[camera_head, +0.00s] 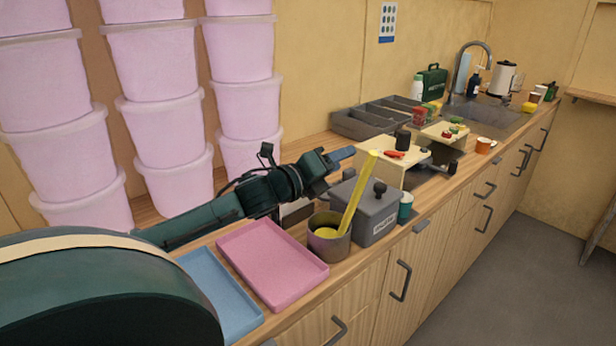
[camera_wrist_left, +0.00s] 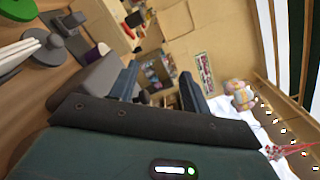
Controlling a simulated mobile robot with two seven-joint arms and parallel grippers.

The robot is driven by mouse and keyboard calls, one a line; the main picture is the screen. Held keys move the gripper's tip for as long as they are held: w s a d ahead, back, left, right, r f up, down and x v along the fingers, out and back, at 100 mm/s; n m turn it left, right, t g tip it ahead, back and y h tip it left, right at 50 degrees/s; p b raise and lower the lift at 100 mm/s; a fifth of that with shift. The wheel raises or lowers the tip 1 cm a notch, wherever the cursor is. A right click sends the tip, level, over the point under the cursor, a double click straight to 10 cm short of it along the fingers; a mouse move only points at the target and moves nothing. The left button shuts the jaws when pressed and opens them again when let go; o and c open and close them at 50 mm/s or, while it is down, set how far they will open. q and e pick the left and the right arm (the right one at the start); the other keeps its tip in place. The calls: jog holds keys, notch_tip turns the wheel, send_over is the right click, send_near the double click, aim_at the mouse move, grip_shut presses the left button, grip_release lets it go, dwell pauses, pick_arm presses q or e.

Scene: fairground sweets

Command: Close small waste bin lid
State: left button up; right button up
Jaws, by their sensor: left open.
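The small waste bin (camera_head: 376,220) is a grey box with a label on its front, standing on the counter near the front edge. Its grey lid (camera_head: 362,194) with a dark knob is on top; I cannot tell whether it sits fully down. My left gripper (camera_head: 340,170) is open and empty, just behind and above the bin's left side. In the left wrist view the open fingers (camera_wrist_left: 160,88) have nothing between them. A grey block-like shape (camera_wrist_left: 98,78), possibly the bin, lies beside one finger there. My right gripper is not in view.
A pot (camera_head: 328,243) with a yellow stick stands left of the bin, close to it. A teal cup (camera_head: 405,208) stands right of it. Pink (camera_head: 270,262) and blue (camera_head: 212,290) trays lie further left. A wooden stand (camera_head: 382,166) is behind. Pink tubs (camera_head: 172,180) are stacked along the wall.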

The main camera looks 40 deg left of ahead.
pick_arm(q)
jog(key=s, duration=0.8)
jog(key=shift+s+a, duration=0.15)
jog(key=shift+a, duration=0.15)
dwell(0.4)
